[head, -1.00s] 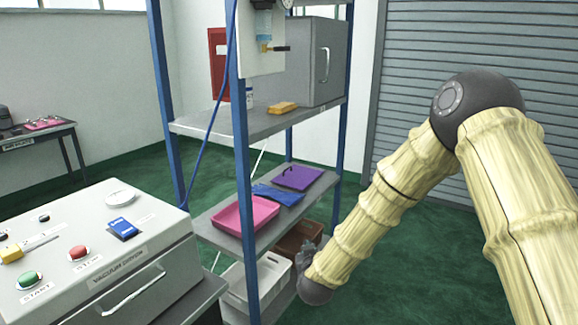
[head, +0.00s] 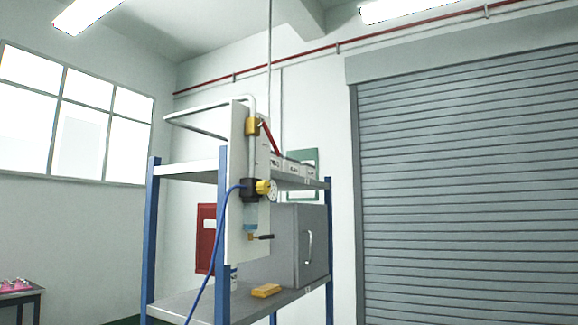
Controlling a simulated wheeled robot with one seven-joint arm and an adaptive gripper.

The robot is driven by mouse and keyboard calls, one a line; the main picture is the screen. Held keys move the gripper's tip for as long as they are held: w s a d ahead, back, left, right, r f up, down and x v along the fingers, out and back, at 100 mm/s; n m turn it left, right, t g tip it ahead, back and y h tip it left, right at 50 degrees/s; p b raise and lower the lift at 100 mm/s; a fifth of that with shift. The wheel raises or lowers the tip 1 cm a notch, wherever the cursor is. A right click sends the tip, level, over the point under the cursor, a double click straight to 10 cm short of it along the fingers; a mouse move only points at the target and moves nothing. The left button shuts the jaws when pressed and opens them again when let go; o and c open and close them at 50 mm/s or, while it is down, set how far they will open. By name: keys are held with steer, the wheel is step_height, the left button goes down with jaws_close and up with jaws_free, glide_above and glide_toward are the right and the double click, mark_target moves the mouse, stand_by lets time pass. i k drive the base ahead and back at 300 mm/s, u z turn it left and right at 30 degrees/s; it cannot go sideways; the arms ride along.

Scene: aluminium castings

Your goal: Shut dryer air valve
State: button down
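A brass valve (head: 252,126) with a long red lever (head: 270,139) sits on a pale vertical pipe on a white panel (head: 237,175) at the shelf's front post. The lever slants down and to the right, away from the pipe. Below it are a yellow-and-black regulator with a round gauge (head: 272,189) and a blue-tinted bowl (head: 251,218). A small brass fitting with a dark lever (head: 262,237) is under the bowl; this lever points right. A blue hose (head: 207,262) runs down from the regulator. My gripper and arm are out of view.
A roller shutter (head: 455,190) is at right.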

mark_target(264, 125)
steer(key=z, duration=0.15)
steer(key=i, duration=1.35)
steer(key=z, duration=0.05)
